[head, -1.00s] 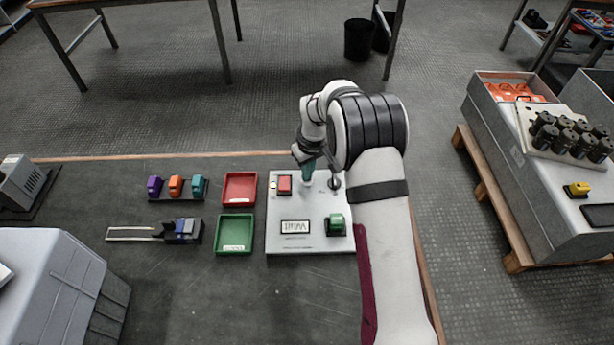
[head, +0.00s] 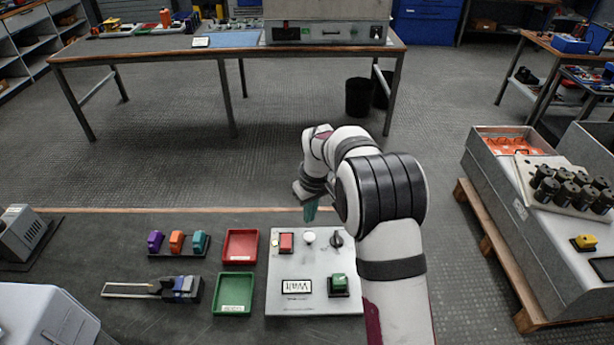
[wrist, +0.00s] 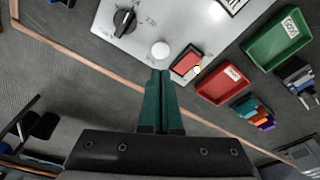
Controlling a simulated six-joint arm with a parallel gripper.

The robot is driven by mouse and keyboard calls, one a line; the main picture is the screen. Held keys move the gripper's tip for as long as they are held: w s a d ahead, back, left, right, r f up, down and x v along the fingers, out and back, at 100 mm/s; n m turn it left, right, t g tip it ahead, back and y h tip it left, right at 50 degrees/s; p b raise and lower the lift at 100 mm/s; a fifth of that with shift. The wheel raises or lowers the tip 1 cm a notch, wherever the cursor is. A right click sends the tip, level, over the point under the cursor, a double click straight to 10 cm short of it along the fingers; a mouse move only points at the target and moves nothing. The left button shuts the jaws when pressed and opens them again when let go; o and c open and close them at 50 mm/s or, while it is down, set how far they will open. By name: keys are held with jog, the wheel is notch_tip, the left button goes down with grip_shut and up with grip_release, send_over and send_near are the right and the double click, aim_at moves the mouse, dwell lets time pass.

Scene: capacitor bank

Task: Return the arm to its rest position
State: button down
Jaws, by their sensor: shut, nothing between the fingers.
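My gripper (head: 310,212) shows as teal fingers at the end of my white arm, above the far edge of the control panel (head: 291,268). In the wrist view the two teal fingers (wrist: 161,75) lie together, shut and empty. Their tips point toward the panel's white round button (wrist: 160,49) and appear apart from it. The panel also has a red button (head: 286,243), a black knob (head: 336,239), a green button (head: 339,284) and a display (head: 297,286) that seems to read "Wait".
Left of the panel are a red tray (head: 241,246), a green tray (head: 233,294), a row of coloured clips (head: 177,242) and a slide-like device (head: 160,288). A grey cabinet on a pallet (head: 510,240) stands right.

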jog(key=s+d+r+m, duration=0.3)
jog(key=s+r+m, duration=0.1)
jog(key=s+r, duration=0.55)
jog(key=s+d+r+m+g+y, duration=0.1)
jog(key=s+m, duration=0.6)
jog(key=s, duration=2.1)
jog(key=shift+d+r+m+g, duration=0.3)
jog(key=shift+d+g, duration=0.1)
